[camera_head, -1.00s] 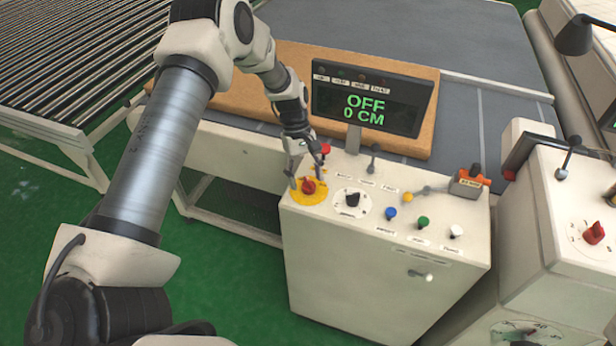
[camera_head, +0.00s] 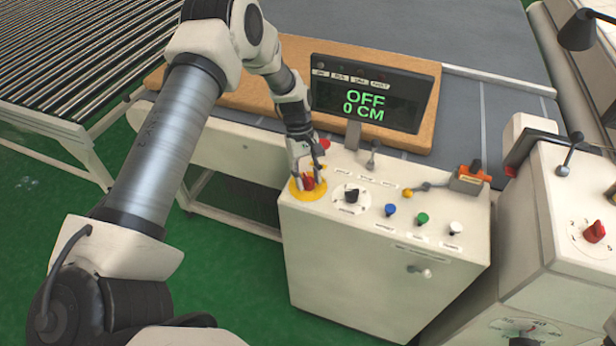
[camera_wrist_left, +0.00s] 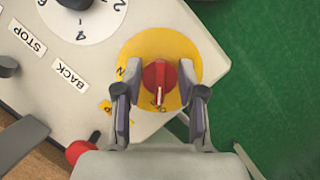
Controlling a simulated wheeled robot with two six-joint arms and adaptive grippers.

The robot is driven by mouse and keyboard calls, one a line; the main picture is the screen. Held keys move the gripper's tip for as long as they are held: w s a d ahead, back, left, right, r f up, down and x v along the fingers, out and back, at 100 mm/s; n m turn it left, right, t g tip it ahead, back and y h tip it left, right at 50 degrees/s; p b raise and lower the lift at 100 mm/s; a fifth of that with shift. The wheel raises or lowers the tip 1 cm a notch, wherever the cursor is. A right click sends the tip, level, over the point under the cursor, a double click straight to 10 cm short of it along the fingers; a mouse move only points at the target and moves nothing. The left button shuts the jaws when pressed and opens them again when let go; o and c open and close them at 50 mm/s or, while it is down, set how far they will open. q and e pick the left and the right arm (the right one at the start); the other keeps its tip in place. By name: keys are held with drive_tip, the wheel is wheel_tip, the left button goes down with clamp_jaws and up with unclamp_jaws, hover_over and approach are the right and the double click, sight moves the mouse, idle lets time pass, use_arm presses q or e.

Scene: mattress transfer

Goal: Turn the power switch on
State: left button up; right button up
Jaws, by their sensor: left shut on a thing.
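The power switch is a red rotary knob (camera_wrist_left: 159,77) on a round yellow plate (camera_wrist_left: 150,42), at the left corner of the white control cabinet (camera_head: 345,250). In the head view the knob (camera_head: 308,183) is partly covered by my left gripper (camera_head: 307,180). My left gripper's fingers (camera_wrist_left: 160,97) stand on both sides of the knob in the left wrist view, shut on it. The display (camera_head: 370,97) above the cabinet reads OFF and 0 CM. My right gripper is not in view.
A dial (camera_head: 352,198), blue (camera_head: 390,210), green (camera_head: 422,218) and white (camera_head: 455,227) buttons and a small lever (camera_head: 374,150) share the panel. A red knob (camera_wrist_left: 80,151) is close to the left gripper. A brown slab (camera_head: 260,85) lies behind the display.

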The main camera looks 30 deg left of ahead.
use_arm(q)
drive_tip(key=shift+s+f+m, duration=0.1)
drive_tip(key=shift+f+m, duration=0.1)
drive_tip(key=shift+m, duration=0.1)
drive_tip(key=m+g+b, duration=0.1)
drive_tip(key=m, duration=0.1)
drive_tip(key=shift+f+m+y, duration=0.1)
drive_tip(key=shift+m+y, duration=0.3)
drive_tip(key=m, duration=0.2)
drive_tip(key=m+g+y+b, duration=0.1)
drive_tip(key=m, duration=0.1)
drive_tip(key=shift+y, duration=0.3)
drive_tip(key=m+y, duration=0.1)
drive_tip(key=m, duration=0.4)
drive_tip(key=shift+y+b, duration=0.4)
drive_tip(key=m+y, duration=0.1)
drive_tip(key=m, duration=0.4)
drive_tip(key=shift+y, duration=0.4)
drive_tip(key=o, duration=1.1)
